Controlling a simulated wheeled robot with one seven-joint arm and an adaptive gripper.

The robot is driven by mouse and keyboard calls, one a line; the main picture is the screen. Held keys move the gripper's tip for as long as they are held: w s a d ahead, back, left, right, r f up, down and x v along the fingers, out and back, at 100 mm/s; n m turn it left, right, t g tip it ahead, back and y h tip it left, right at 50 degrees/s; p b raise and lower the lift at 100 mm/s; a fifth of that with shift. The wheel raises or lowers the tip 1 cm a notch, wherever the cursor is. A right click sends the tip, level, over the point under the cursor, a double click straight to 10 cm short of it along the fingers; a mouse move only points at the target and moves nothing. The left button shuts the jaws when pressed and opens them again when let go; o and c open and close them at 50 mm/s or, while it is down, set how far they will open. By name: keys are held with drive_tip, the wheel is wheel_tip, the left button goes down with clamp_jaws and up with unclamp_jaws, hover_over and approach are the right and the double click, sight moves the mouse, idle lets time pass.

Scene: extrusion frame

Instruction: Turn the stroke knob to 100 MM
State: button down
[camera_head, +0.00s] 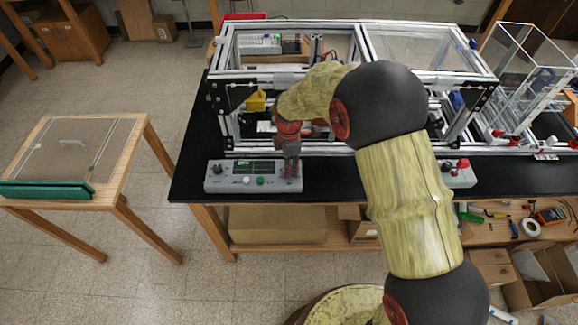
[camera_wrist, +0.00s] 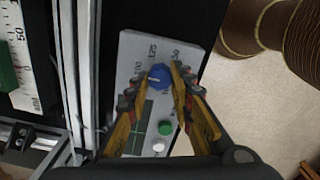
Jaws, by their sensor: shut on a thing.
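The stroke knob (camera_wrist: 158,74) is a blue round knob on the grey control panel (camera_wrist: 133,45) in the wrist view. A pale pointer mark shows on the knob's left side. In the head view my gripper (camera_head: 291,155) reaches down onto the right end of the panel (camera_head: 237,185), hiding the knob there.
The panel also carries a green button (camera_wrist: 165,128), a white button (camera_wrist: 159,146), a display (camera_head: 240,166) and a black knob (camera_head: 217,169). An aluminium extrusion frame (camera_head: 300,147) stands behind it on the black bench top (camera_head: 330,178). A wooden side table (camera_head: 85,150) is at left.

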drive_tip(key=c, duration=1.5)
unclamp_jaws()
drive_tip(key=shift+c, duration=0.2)
drive_tip(key=shift+r, duration=0.1)
wheel_tip(320, 180, up, 12)
